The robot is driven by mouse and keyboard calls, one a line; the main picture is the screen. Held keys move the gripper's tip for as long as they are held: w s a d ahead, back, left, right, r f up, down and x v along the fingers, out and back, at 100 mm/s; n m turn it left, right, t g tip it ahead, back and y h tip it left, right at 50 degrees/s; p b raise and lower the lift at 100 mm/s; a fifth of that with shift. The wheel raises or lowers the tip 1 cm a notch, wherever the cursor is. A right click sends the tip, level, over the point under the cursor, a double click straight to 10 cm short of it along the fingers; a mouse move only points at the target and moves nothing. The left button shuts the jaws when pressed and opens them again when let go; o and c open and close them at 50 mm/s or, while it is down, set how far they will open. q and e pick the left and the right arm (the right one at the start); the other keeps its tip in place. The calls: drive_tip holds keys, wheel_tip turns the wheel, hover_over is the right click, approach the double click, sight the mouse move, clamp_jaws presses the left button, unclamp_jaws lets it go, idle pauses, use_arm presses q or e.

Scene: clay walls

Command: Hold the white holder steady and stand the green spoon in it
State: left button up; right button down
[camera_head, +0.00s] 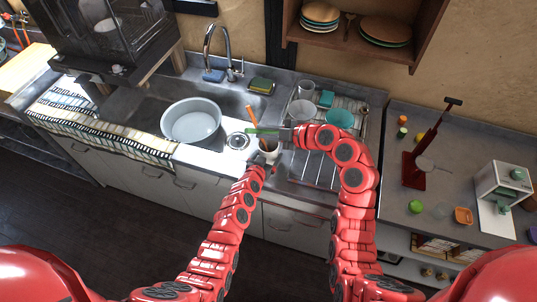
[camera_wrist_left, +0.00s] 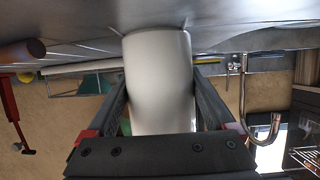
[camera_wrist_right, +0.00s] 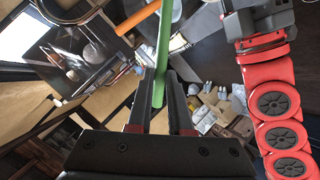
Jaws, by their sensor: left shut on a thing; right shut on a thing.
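The white holder (camera_head: 271,153) is at the counter's front, right of the sink. My left gripper (camera_head: 262,161) is shut on it. In the left wrist view the holder (camera_wrist_left: 160,85) fills the space between the two fingers. The green spoon (camera_head: 261,131) is held roughly level above the holder by my right gripper (camera_head: 282,134). In the right wrist view the green spoon (camera_wrist_right: 163,45) runs out from between the fingers. An orange utensil (camera_head: 251,116) leans up from around the holder; its lower end is hidden.
A large grey-white basin (camera_head: 191,121) stands left of the holder. The faucet (camera_head: 228,62) and a sponge (camera_head: 261,86) are behind. A red stand (camera_head: 415,165) is farther right.

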drive_tip(key=shift+f, duration=2.4)
drive_tip(key=c, duration=0.8)
unclamp_jaws()
drive_tip(key=shift+o, duration=0.2)
drive_tip(key=shift+d, duration=0.1)
drive_tip(key=v, duration=1.1)
drive_tip(key=shift+s+d+r, duration=0.25)
